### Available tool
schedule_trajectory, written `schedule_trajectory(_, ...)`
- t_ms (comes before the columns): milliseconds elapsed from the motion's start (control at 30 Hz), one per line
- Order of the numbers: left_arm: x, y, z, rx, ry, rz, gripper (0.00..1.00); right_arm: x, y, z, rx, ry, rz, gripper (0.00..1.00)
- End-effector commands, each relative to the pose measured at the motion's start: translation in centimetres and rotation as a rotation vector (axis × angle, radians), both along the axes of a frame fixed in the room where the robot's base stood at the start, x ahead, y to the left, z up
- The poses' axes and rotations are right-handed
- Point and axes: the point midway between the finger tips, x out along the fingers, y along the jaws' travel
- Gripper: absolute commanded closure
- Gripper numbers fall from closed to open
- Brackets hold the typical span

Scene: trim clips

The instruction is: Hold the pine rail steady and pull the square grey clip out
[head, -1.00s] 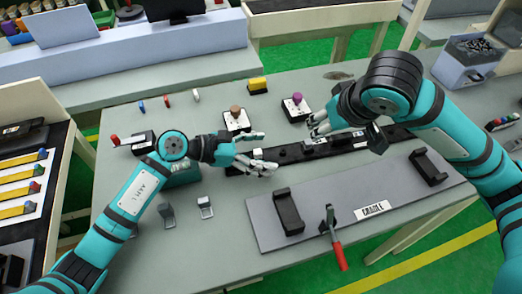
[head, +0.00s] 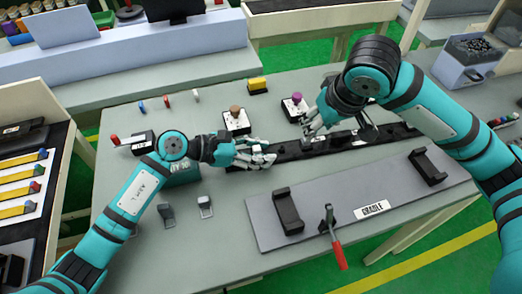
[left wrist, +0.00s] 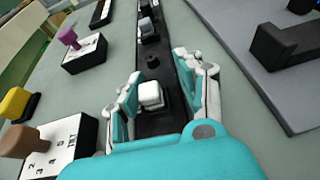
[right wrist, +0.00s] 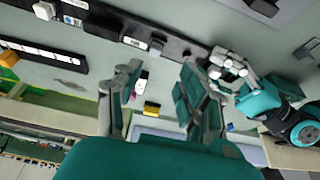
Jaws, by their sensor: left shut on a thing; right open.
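The rail (head: 290,152) is a long dark bar lying across the table; its surface looks black, not pine. It carries several clips and dark pegs. My left gripper (head: 262,158) is shut across the rail's near-left end; in the left wrist view its fingers (left wrist: 160,92) flank the rail with a pale square block (left wrist: 150,94) between them. A grey clip (left wrist: 148,27) sits further along the rail, and a square grey one shows in the right wrist view (right wrist: 156,46). My right gripper (head: 310,130) is open and empty above the rail, apart from the clips.
A grey plate marked CRADLE (head: 335,222) with black brackets and a red-handled clamp (head: 338,250) lies in front. Knobbed boxes (head: 237,121) (head: 295,107) and a yellow block (head: 257,86) stand behind. Two small metal clips (head: 205,206) lie front left.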

Motion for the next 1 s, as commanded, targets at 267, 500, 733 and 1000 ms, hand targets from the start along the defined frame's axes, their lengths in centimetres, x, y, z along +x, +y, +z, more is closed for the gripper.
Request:
schedule_trajectory(267, 0.1, 0.0, 0.0, 0.0, -0.002, 0.001, 1.0, 3.5, 1.0, -0.9, -0.072, 0.259, -0.041, 0.6)
schedule_trajectory(500, 0.0, 0.0, 0.0, 0.0, -0.001, 0.002, 1.0, 5.0, 0.8, -0.6, -0.096, 0.356, -0.093, 0.6)
schedule_trajectory(733, 0.0, 0.0, 0.0, 0.001, 0.0, 0.001, 1.0, 5.0, 0.7, -2.4, -0.098, 0.368, -0.099, 0.6)
schedule_trajectory(1000, 0.0, 0.0, 0.0, 0.001, 0.0, 0.001, 1.0, 5.0, 0.7, -6.4, -0.096, 0.369, -0.099, 0.6)
